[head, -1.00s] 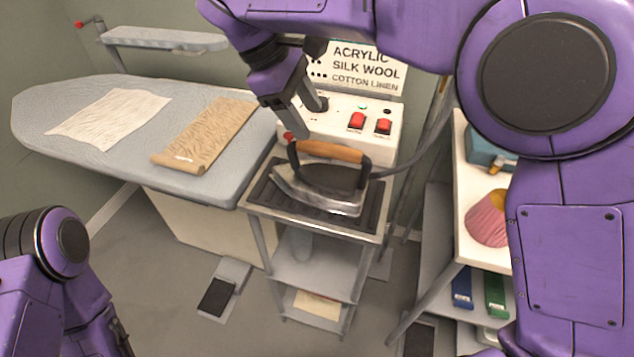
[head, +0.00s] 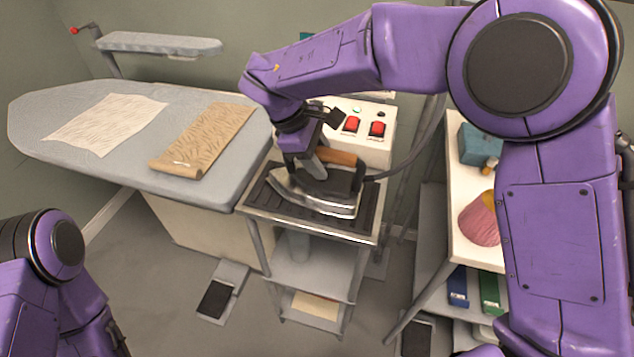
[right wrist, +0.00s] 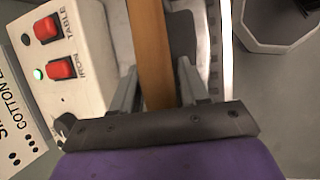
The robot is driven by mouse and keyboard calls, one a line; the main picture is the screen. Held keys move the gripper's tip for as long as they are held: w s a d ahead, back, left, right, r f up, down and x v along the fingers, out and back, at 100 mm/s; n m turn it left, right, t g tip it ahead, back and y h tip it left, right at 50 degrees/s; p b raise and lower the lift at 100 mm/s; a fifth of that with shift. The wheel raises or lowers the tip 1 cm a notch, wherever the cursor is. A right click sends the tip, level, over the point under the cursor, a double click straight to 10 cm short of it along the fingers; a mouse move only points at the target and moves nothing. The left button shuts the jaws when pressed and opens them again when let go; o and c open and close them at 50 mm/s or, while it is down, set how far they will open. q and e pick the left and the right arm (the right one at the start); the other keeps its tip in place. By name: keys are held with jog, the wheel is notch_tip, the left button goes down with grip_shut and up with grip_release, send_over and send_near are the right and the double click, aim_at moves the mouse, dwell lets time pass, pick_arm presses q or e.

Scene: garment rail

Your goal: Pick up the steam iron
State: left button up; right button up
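The steam iron (head: 318,192) has a dark body, a silver soleplate and a brown wooden handle. It rests on the dark ribbed pad (head: 262,197) on top of a small metal stand. My right gripper (head: 313,168) is down at the iron's handle, covering its left part in the head view. In the right wrist view the wooden handle (right wrist: 152,50) runs between the two open fingers of my right gripper (right wrist: 155,85), with a gap on each side. My left arm shows at the lower left of the head view, but its gripper fingers are not visible.
A white control box (head: 370,148) with red switches stands close behind the iron. A dark cord leads right from the iron. An ironing board (head: 100,165) with two cloths lies left. A shelf table (head: 470,245) with a pink item stands right.

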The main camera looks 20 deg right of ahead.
grip_shut()
jog(key=shift+r, duration=0.15)
dwell(1.0)
